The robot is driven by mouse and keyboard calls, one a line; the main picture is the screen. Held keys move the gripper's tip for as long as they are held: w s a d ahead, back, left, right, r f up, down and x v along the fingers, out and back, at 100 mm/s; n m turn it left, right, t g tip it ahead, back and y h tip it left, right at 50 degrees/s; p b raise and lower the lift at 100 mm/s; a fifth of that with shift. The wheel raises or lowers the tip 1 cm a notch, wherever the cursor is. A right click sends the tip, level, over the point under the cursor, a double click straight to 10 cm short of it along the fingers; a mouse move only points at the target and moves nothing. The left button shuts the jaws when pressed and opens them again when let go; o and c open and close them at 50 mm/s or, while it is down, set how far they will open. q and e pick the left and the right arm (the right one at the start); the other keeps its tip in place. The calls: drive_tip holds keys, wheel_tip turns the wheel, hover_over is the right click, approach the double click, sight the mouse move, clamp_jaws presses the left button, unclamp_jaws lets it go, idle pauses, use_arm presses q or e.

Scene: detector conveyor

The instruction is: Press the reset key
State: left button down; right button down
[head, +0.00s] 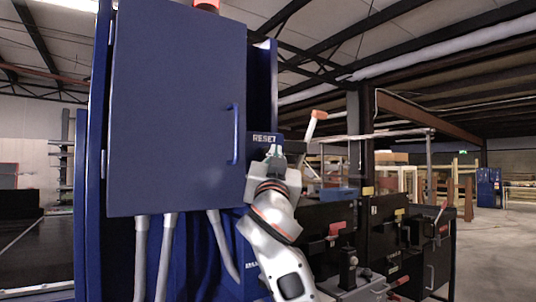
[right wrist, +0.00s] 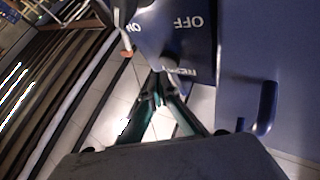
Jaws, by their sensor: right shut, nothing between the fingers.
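The RESET label (head: 264,138) is on a narrow blue panel to the right of the large blue cabinet door. My right gripper (head: 275,151) is just below that label in the head view, with its fingers pointing up toward the panel. In the right wrist view its fingers (right wrist: 159,97) are shut together and empty, close to the partly covered RESET label (right wrist: 181,70). I cannot make out the reset key itself; the fingers hide the area by the label. Whether they touch the panel I cannot tell. My left gripper is not in view.
The open-standing blue door (head: 175,110) with its handle (head: 235,134) is close on the left of my right gripper. An orange-tipped lever (head: 316,118) sticks out to the right. ON and OFF markings (right wrist: 188,21) show on the panel. Dark machines (head: 385,235) stand at lower right.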

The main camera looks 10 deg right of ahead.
drive_tip(key=shift+w, duration=0.1)
drive_tip(key=shift+w+a, duration=0.15)
drive_tip(key=shift+w, duration=0.15)
drive_tip(key=shift+w+a, duration=0.15)
drive_tip(key=shift+w, duration=0.35)
idle(1.1)
drive_tip(key=shift+s, duration=0.1)
drive_tip(key=shift+s+d, duration=0.3)
drive_tip(key=shift+s, duration=0.5)
drive_tip(key=s, duration=0.1)
drive_tip(key=s+d, duration=0.1)
drive_tip(key=s, duration=0.2)
drive_tip(key=shift+s+d, duration=0.35)
idle(0.6)
